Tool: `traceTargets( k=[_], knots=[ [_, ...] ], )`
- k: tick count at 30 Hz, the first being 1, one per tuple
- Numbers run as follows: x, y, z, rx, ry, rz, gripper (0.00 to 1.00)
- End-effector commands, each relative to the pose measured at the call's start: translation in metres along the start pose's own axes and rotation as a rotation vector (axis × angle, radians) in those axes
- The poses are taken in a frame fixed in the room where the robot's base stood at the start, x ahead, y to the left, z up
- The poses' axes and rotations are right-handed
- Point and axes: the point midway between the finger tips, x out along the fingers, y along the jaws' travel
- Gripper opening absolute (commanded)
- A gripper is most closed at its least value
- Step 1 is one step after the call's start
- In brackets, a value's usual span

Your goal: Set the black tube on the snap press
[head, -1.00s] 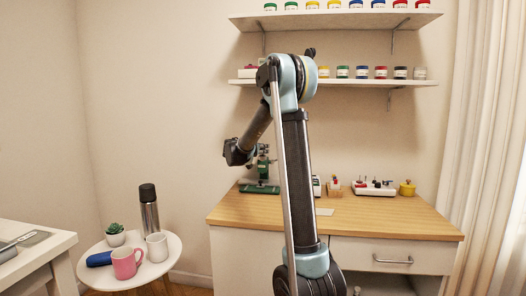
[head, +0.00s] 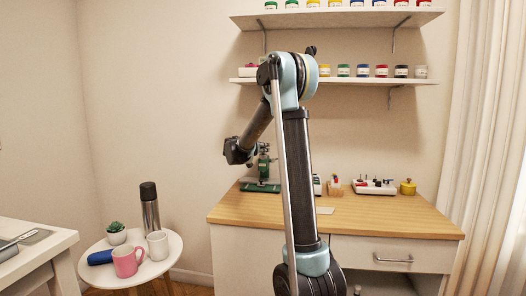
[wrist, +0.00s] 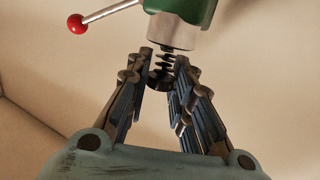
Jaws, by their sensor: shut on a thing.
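The snap press (head: 262,187) is green and stands at the back left of the wooden worktop. In the wrist view its green head (wrist: 190,8), metal ram (wrist: 171,31) and a dark spring-like part show at the top. My gripper (head: 238,152) is left of the press's upper part in the head view. In the wrist view my gripper (wrist: 163,72) has its fingertips close below the ram, around a small dark piece, seemingly the black tube (wrist: 159,80). The fingers hide most of it. I cannot tell whether it touches the press.
A red-knobbed lever (wrist: 77,24) sticks out left of the press head in the wrist view. On the worktop (head: 400,217) are a white box with knobs (head: 374,187) and a yellow pot (head: 408,187). A round side table (head: 172,246) holds cups and a flask.

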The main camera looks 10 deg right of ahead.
Motion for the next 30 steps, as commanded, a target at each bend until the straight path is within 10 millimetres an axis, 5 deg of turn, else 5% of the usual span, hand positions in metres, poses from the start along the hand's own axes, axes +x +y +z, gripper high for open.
traceTargets(
  k=[30],
  knots=[
    [0.0022,0.0005,0.0095,0.0,0.0,0.001,0.0]
  ],
)
